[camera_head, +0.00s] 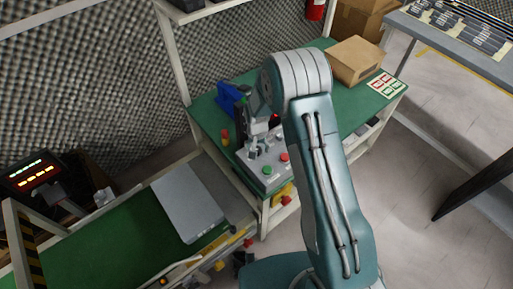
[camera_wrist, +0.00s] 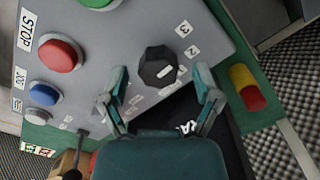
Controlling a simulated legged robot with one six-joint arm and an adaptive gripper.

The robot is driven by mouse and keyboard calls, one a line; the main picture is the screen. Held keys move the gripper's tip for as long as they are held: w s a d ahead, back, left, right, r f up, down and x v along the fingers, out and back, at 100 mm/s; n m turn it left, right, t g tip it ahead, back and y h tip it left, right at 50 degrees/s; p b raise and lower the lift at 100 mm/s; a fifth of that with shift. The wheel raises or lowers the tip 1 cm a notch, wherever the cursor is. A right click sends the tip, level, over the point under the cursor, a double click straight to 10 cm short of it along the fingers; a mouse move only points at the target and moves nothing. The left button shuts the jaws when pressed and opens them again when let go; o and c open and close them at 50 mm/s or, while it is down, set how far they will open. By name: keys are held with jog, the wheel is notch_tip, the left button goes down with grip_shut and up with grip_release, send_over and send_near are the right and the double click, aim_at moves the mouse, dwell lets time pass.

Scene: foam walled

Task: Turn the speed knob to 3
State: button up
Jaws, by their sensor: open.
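The speed knob (camera_wrist: 160,66) is black and many-sided, on a grey control panel (camera_wrist: 225,45) in the wrist view. A short white mark lies on its lower right part; which label it points to is unclear. A tag with 3 (camera_wrist: 183,28) is above right of the knob, and one with 2 (camera_wrist: 192,51) is to its right. Lower tags are partly covered by my fingers. My gripper (camera_wrist: 160,80) is open, one finger on each side below the knob, apparently not touching it. In the head view my gripper (camera_head: 258,146) is over the panel; the knob cannot be made out there.
The panel also carries a red STOP button (camera_wrist: 60,53), a blue button (camera_wrist: 43,93) and a green button (camera_wrist: 100,2). A yellow and red object (camera_wrist: 247,86) is on the green bench to the right. A cardboard box (camera_head: 355,60) stands at the bench's far end.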

notch_tip(320, 180, up, 12)
jog(key=shift+f, duration=0.2)
jog(key=shift+a, duration=0.1)
dwell(0.4)
